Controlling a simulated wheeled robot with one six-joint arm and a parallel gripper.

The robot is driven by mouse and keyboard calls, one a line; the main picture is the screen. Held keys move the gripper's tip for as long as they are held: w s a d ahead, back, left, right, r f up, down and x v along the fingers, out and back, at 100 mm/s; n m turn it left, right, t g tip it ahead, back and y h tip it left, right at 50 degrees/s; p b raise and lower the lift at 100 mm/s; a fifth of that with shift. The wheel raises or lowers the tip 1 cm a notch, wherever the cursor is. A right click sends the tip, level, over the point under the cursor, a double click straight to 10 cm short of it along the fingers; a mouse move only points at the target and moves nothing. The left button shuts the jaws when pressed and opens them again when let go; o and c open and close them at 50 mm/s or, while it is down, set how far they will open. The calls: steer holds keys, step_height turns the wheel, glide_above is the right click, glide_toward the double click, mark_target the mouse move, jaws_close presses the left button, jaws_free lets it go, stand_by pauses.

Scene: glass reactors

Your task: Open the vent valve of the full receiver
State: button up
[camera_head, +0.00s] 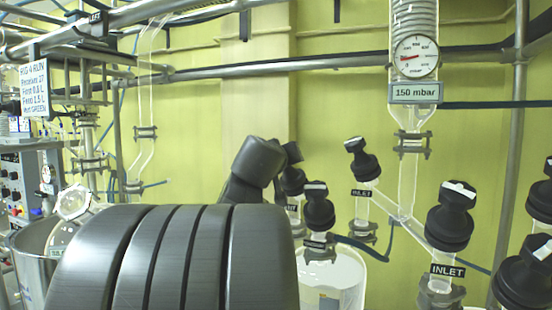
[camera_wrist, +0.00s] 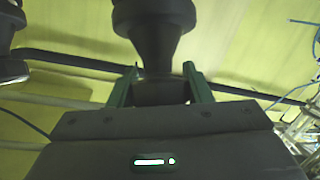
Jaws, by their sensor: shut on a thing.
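In the wrist view my gripper (camera_wrist: 160,78) has its two green fingers on either side of the narrow lower part of a black valve knob (camera_wrist: 152,22), and it is shut on it. In the head view my arm covers the gripper and most of that area. Several other black valve knobs stand there, including one in front (camera_head: 318,205), one behind it (camera_head: 360,160) and a large one at right (camera_head: 450,215). Some carry INLET labels (camera_head: 448,271). I cannot read a vent label. A pale glass receiver (camera_head: 345,275) shows below the valves; its fill level is unclear.
A glass column with a round gauge (camera_head: 416,56) and a 150 mbar plate (camera_head: 416,92) hangs above. Metal rails cross the yellow wall. A rig sign (camera_head: 34,88) and metal vessel (camera_head: 28,265) are at left. More black knobs (camera_head: 525,280) crowd the right edge.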

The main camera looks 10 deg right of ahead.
steer(key=o, duration=1)
steer(key=b+v, duration=0.3)
steer(key=v, duration=1)
steer(key=shift+s+a, duration=0.2)
steer(key=shift+s, duration=0.2)
steer(key=p+x, duration=0.3)
steer(key=x, duration=1)
steer(key=shift+w+d, duration=0.1)
steer(key=shift+w, duration=0.15)
steer(key=shift+w+d, duration=0.1)
steer(key=shift+w, duration=0.1)
steer(key=shift+s, duration=0.1)
